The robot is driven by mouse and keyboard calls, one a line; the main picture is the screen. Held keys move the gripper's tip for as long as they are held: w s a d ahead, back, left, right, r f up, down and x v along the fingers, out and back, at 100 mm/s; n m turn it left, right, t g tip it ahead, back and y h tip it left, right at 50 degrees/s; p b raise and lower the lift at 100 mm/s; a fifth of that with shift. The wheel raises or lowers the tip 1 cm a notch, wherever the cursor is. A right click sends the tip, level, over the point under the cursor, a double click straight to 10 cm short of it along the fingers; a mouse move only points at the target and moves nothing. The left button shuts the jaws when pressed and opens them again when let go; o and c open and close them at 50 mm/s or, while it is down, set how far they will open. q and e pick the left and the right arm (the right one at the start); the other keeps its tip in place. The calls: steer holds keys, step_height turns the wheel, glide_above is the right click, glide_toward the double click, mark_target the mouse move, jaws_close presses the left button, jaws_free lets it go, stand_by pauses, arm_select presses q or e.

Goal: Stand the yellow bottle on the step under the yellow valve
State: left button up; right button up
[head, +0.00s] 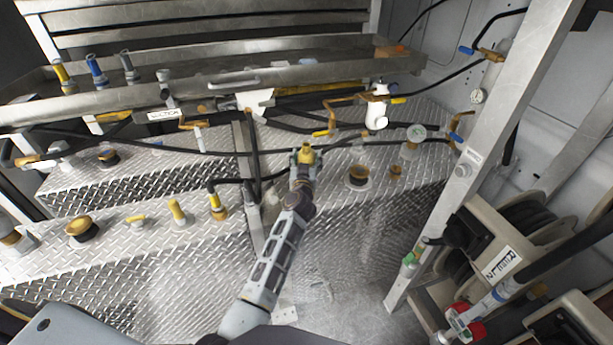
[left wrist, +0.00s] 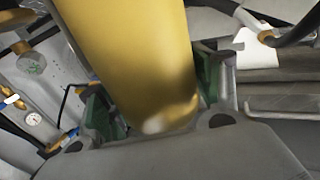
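The yellow bottle (head: 306,153) is at the tip of my left gripper (head: 304,163). In the left wrist view the bottle (left wrist: 135,60) fills the space between the two green-padded fingers (left wrist: 155,115), which close on its sides. Its far end is out of that view. A valve with a yellow handle (head: 322,133) is just above and right of the bottle in the head view, on a brass pipe. Another yellow handle (head: 398,100) is by a white filter. The diamond-plate step (head: 335,182) lies around and below the gripper; I cannot tell the bottle's height over it. My right gripper is not seen.
Black hoses (head: 235,153) cross close to the gripper. A round cap (head: 358,177) and a small brass fitting (head: 396,172) stand on the step to the right. A metal post (head: 485,150) and hose reel (head: 490,240) bound the right side.

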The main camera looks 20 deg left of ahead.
mark_target(306, 155)
arm_select(q)
steer(key=shift+r, duration=0.1)
jaws_close()
steer(key=shift+r, duration=0.1)
steer(key=shift+r+p, duration=0.85)
steer(key=shift+r, duration=0.5)
steer(key=shift+r+p, duration=1.3)
steer(key=shift+r, duration=2.25)
